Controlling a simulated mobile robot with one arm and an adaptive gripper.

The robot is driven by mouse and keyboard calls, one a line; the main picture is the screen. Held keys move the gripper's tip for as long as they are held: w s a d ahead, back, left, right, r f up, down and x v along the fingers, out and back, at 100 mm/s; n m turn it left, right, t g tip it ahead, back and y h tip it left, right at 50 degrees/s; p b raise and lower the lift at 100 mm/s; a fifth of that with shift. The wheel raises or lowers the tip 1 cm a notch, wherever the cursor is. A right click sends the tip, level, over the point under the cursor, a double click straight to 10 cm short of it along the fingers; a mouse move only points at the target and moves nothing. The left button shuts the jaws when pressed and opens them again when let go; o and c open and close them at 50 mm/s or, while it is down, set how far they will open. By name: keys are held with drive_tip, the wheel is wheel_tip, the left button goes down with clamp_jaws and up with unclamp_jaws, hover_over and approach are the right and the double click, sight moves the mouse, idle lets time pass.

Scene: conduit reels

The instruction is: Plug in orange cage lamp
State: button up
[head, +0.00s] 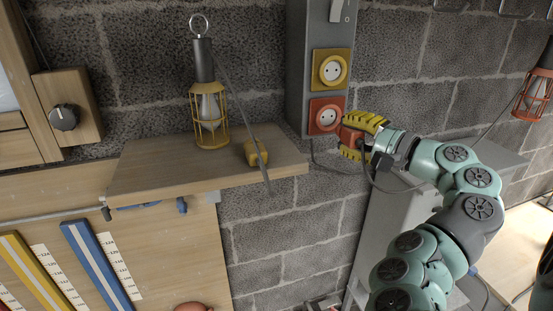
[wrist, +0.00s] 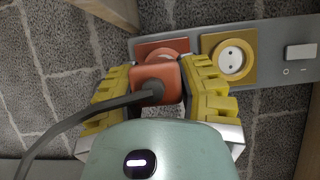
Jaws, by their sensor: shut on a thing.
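My gripper (head: 361,137), with yellow ridged fingers, is shut on the orange plug (head: 347,135), seen also in the wrist view (wrist: 157,78). The plug is just in front of the orange socket (head: 325,117) on the grey wall panel; in the wrist view it hides part of that socket (wrist: 150,47). I cannot tell whether its pins touch the socket. A dark cable runs from the plug. The orange cage lamp (head: 535,92) hangs at the far right, partly cut off by the picture edge.
A yellow socket (head: 331,69) sits above the orange one, with a switch (head: 340,10) at the top. A yellow cage lamp (head: 208,110) and yellow plug (head: 255,152) are on the wooden shelf (head: 150,165) at left. A grey cabinet (head: 385,215) stands below my gripper.

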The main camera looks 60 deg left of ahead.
sight(324, 118)
drive_tip(key=shift+w+a+b, duration=0.15)
drive_tip(key=shift+w+a, duration=0.15)
drive_tip(key=shift+a, duration=0.6)
drive_tip(key=shift+w+a+b, duration=0.1)
drive_tip(key=shift+w+a, duration=0.15)
drive_tip(key=shift+a, duration=0.7)
drive_tip(key=shift+w+a+b, duration=0.15)
drive_tip(key=shift+w+a, duration=0.15)
drive_tip(key=shift+a, duration=0.6)
drive_tip(key=shift+b, duration=0.45)
drive_tip(key=shift+w+a, duration=0.15)
drive_tip(key=shift+a, duration=0.05)
idle(0.6)
